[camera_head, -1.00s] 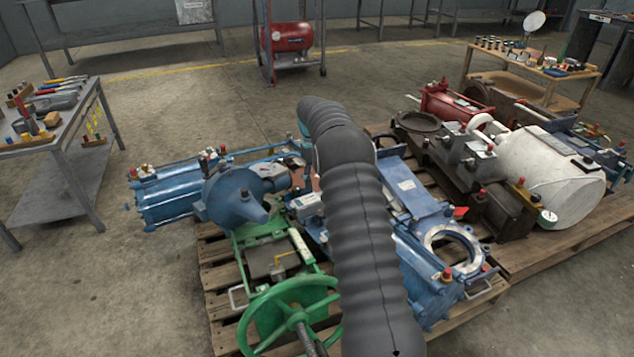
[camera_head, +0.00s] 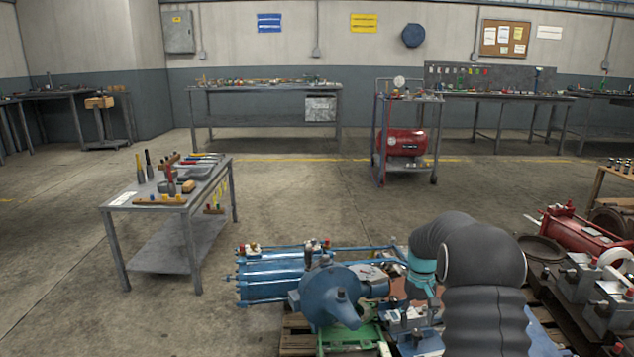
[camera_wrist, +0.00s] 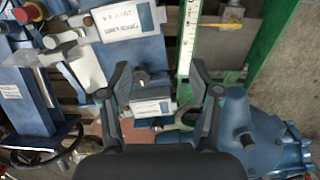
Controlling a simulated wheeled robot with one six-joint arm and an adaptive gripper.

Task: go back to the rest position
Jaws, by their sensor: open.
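My gripper (camera_wrist: 160,68) is open, with its two dark fingers apart in the wrist view. A small blue-grey block with a white label (camera_wrist: 152,107) shows between and below the fingers; I cannot tell whether they touch it. In the head view my dark, sleeved arm reaches down over the parts at the lower right, and the fingers cannot be made out. A blue cylinder-shaped machine part (camera_head: 272,277) lies left of my arm; part of a blue machine shows at the wrist view's right (camera_wrist: 240,125). A green frame (camera_wrist: 272,40) runs along the upper right there.
A wooden pallet (camera_head: 296,334) bears the parts. A grey tool table (camera_head: 150,198) stands to the left. A red tank (camera_head: 403,142) on a cart and long benches stand at the back. Red and grey parts (camera_head: 584,233) crowd the right. Floor is open in the middle.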

